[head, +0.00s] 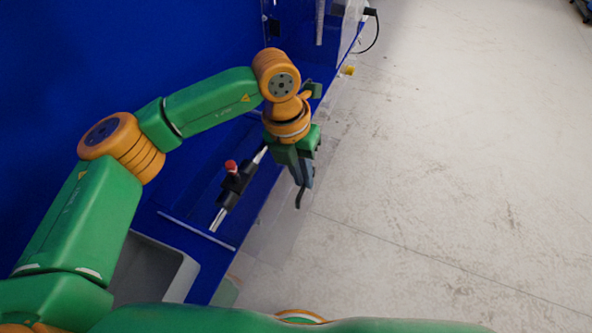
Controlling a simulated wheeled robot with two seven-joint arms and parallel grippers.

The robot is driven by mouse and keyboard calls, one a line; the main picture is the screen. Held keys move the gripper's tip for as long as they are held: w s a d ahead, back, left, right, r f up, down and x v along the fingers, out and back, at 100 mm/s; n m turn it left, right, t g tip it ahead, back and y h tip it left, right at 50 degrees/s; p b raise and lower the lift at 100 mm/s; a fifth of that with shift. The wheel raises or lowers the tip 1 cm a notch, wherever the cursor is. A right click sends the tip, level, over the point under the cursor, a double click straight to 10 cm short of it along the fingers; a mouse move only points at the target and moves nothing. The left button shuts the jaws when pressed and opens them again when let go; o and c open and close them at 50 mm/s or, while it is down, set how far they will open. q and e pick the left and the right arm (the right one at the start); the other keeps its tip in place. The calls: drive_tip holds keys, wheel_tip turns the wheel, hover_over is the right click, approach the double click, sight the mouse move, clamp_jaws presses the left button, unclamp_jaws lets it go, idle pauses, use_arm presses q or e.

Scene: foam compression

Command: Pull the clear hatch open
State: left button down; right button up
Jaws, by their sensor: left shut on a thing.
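The clear hatch (282,232) is a see-through panel along the front edge of the blue machine, with the floor showing through it. Its edges are faint, so I cannot tell exactly how far it stands open. My left gripper (303,186) is at the panel's upper part, pointing down, and is shut on a dark curved piece that looks like the hatch's handle (299,201). The fingers hide part of the handle. My right gripper is out of view; only a green link of my right arm crosses the bottom.
The blue machine (190,200) fills the left, with a metal rod carrying a black clamp and red knob (231,167) inside. A grey bin (178,262) sits at lower left. A cable (377,38) hangs at the top.

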sight(296, 190)
use_arm(q)
drive_tip(key=c, duration=0.9)
unclamp_jaws()
drive_tip(key=r, duration=0.2)
drive_tip(key=a+r, duration=0.1)
drive_tip(key=r, duration=0.4)
drive_tip(key=shift+w+a+b, duration=0.15)
drive_tip(key=shift+w+b, duration=0.1)
drive_tip(key=shift+b, duration=0.1)
